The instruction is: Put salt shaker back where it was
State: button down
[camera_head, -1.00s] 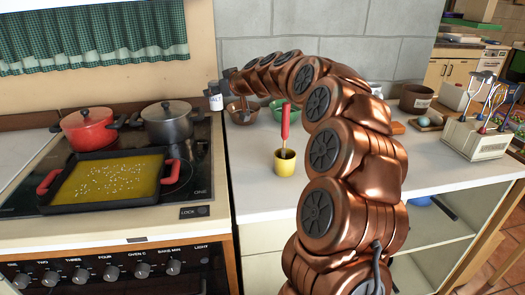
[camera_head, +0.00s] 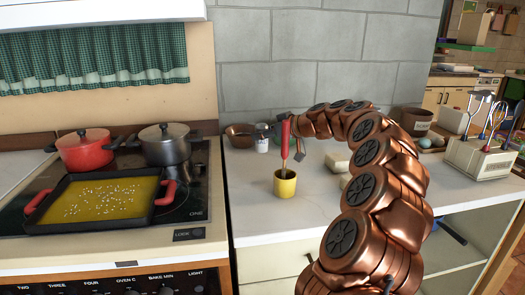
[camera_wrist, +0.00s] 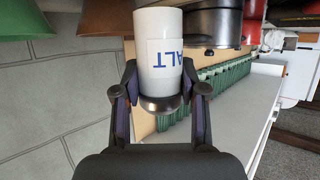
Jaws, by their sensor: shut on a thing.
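The salt shaker (camera_head: 262,144) is white with a dark cap and a blue label. In the head view it is at the back of the white counter, just right of the copper bowl (camera_head: 238,137). My gripper (camera_head: 275,132) reaches it from the right and is partly hidden behind a red-handled utensil (camera_head: 285,140). In the wrist view the salt shaker (camera_wrist: 162,45) sits between both fingers of my gripper (camera_wrist: 160,82), which are shut on it near its cap. I cannot tell whether its base touches the counter.
A yellow cup (camera_head: 285,184) with the red-handled utensil stands in front of my gripper. The stove at left holds a red pot (camera_head: 84,153), a grey pot (camera_head: 165,147) and a black tray (camera_head: 97,227) of yellow food. A utensil holder (camera_head: 478,160) stands at right.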

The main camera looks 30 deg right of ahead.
aim_at(267, 146)
jog(key=shift+f, duration=2.45)
jog(key=shift+f, duration=0.15)
jog(key=c, duration=0.6)
grip_release()
jog(key=shift+c, duration=0.2)
jog(key=shift+r, duration=0.3)
jog(key=b+v, duration=0.1)
jog(key=v, duration=1.1)
jog(key=shift+f, duration=0.15)
